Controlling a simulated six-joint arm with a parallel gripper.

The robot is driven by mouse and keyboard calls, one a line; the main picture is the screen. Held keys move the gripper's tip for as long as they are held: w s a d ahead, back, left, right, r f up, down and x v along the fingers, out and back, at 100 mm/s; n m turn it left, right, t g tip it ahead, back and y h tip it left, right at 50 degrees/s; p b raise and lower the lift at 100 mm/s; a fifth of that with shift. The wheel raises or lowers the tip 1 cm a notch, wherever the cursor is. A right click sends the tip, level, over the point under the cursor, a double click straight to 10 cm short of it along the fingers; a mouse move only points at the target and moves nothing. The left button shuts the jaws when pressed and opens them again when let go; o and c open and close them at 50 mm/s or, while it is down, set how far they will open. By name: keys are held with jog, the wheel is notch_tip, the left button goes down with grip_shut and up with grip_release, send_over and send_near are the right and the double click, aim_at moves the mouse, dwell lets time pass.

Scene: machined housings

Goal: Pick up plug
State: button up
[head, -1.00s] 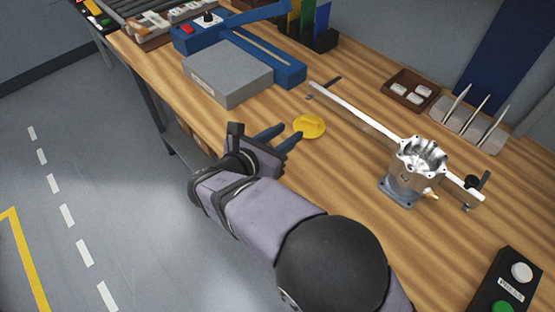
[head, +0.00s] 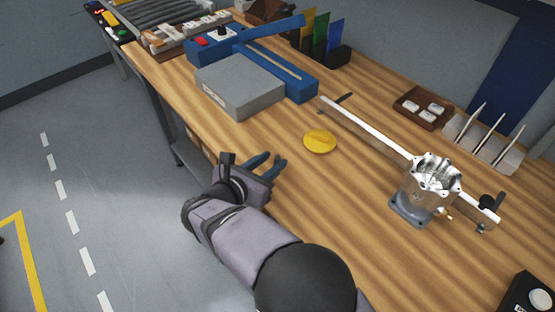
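The plug appears to be the round yellow disc (head: 320,141) lying flat on the wooden bench, left of the housing. My gripper (head: 268,165) is near the bench's left edge, to the lower left of the disc and apart from it. Its two blue fingers are spread with a gap between them, and no object shows there. A silver machined housing (head: 428,190) with an open, scalloped top stands on a grey base at the right. A small brass-coloured fitting sticks out of its side.
A long metal rail (head: 375,131) runs behind the housing. A grey block (head: 239,86) and a blue fixture (head: 290,80) stand at the back left. A brown tray (head: 421,108) with white pieces and a rack of upright plates (head: 485,140) are at the right. Bench around the disc is clear.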

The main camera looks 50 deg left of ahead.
aim_at(276, 158)
jog(key=shift+p+x, duration=0.45)
jog(key=shift+x, duration=1.75)
jog(key=shift+s, duration=0.1)
grip_shut()
